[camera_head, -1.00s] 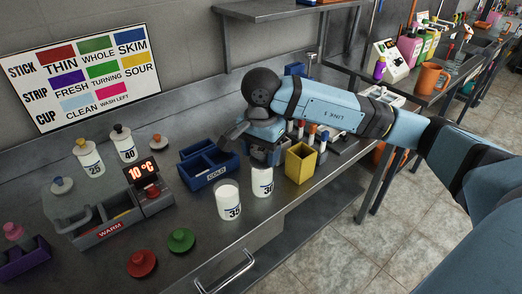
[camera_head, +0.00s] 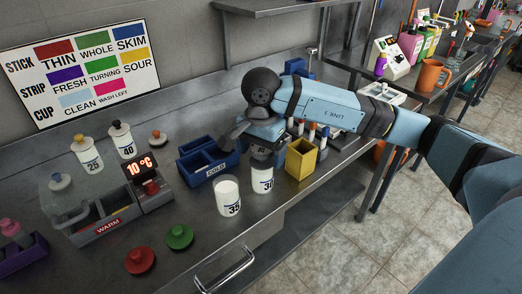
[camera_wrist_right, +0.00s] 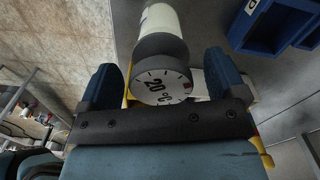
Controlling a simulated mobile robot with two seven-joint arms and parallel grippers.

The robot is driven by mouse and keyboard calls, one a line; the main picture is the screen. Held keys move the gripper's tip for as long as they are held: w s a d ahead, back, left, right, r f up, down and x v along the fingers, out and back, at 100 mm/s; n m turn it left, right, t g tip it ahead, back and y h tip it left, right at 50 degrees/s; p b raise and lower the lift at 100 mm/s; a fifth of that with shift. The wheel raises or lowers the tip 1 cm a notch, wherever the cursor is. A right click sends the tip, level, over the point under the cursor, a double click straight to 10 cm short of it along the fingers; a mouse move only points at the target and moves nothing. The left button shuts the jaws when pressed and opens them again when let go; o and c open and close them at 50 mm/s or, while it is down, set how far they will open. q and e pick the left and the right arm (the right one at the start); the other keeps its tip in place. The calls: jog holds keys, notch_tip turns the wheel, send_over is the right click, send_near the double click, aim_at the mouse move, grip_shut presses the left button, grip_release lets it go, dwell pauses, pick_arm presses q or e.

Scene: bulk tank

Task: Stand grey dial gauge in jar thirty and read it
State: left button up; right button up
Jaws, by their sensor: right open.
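The grey dial gauge (camera_wrist_right: 160,82) lies between the open fingers of my right gripper (camera_wrist_right: 163,78) in the right wrist view, with a narrow gap on each side. Its round white face reads "20 °C". A white jar (camera_wrist_right: 160,20) is right behind the gauge head; the gauge's stem is hidden. In the head view, jar thirty (camera_head: 262,181) stands upright on the steel bench, directly under my right gripper (camera_head: 264,152). The gripper hides most of the gauge there. My left gripper is out of view.
Jar 35 (camera_head: 227,197) stands close to the left of jar thirty. A blue COLD bin (camera_head: 208,163) is behind, and a yellow box (camera_head: 301,159) is close on the right. Bench front is mostly clear.

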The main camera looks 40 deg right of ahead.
notch_tip(320, 180, up, 14)
jog(key=p, duration=0.1)
dwell(0.5)
jog(key=shift+f, duration=0.15)
